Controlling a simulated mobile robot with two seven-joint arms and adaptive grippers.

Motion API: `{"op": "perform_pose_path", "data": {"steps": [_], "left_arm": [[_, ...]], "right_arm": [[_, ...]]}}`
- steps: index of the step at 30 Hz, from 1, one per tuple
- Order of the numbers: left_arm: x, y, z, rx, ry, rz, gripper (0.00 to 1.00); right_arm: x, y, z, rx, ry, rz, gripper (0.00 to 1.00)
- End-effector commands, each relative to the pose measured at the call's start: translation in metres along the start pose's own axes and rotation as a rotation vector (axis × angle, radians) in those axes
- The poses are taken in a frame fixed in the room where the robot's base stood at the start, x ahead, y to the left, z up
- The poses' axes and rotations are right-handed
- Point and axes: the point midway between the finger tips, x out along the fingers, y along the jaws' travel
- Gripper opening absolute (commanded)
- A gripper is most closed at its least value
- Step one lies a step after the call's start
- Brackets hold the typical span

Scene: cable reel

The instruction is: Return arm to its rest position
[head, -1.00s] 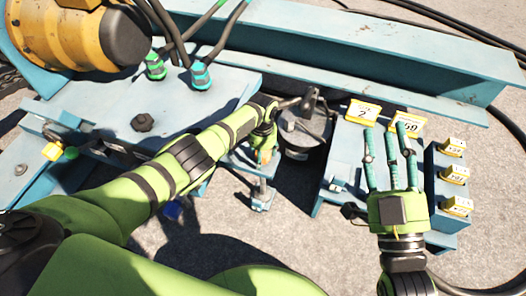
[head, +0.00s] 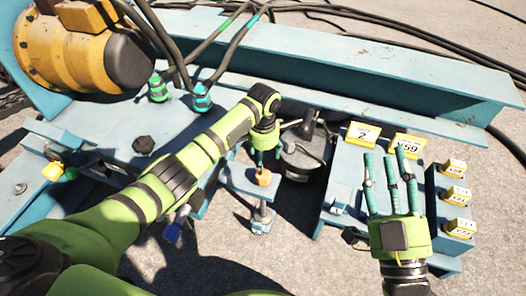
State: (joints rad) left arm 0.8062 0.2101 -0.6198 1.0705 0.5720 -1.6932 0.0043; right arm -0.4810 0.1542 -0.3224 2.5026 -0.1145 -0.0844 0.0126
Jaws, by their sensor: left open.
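My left arm reaches in from the left over the blue bench. My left gripper (head: 264,158) points down and is open, with its fingertips just above a small orange piece (head: 263,177) on a blue bracket. I see no object between its fingers, though the hand partly hides them. My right gripper (head: 390,158) is at the right with its teal fingers extended and spread, in front of the yellow-and-white number labels. It holds nothing.
A dark round cylinder (head: 303,152) stands just right of my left gripper. A blue block with several yellow tags (head: 455,195) is beside my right gripper. A yellow motor-like drum (head: 85,45) and cables with teal plugs (head: 202,97) are at upper left. Bare ground shows in front.

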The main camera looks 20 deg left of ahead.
Motion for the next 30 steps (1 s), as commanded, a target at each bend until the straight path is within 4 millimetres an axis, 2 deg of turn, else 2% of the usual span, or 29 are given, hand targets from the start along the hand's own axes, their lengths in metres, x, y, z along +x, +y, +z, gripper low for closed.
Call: {"op": "perform_pose_path", "data": {"steps": [3,7,23,26,30], "left_arm": [[-0.015,0.0,0.0,-0.001,0.0,0.0,0.74],[-0.022,0.0,0.0,-0.001,-0.001,0.0,0.74],[-0.021,0.001,0.0,0.001,0.001,0.001,0.74],[-0.013,0.009,-0.003,0.015,0.047,0.002,0.74],[0.01,0.043,-0.017,0.061,0.261,0.013,0.74]], "right_arm": [[0.0,0.0,0.0,0.0,0.0,0.0,0.4],[0.0,0.0,0.0,0.0,0.0,0.0,0.4],[0.0,0.0,0.0,0.0,0.0,0.0,0.4],[0.0,0.0,0.0,0.0,0.0,0.0,0.4],[0.0,0.0,0.0,0.0,0.0,0.0,0.4]]}}
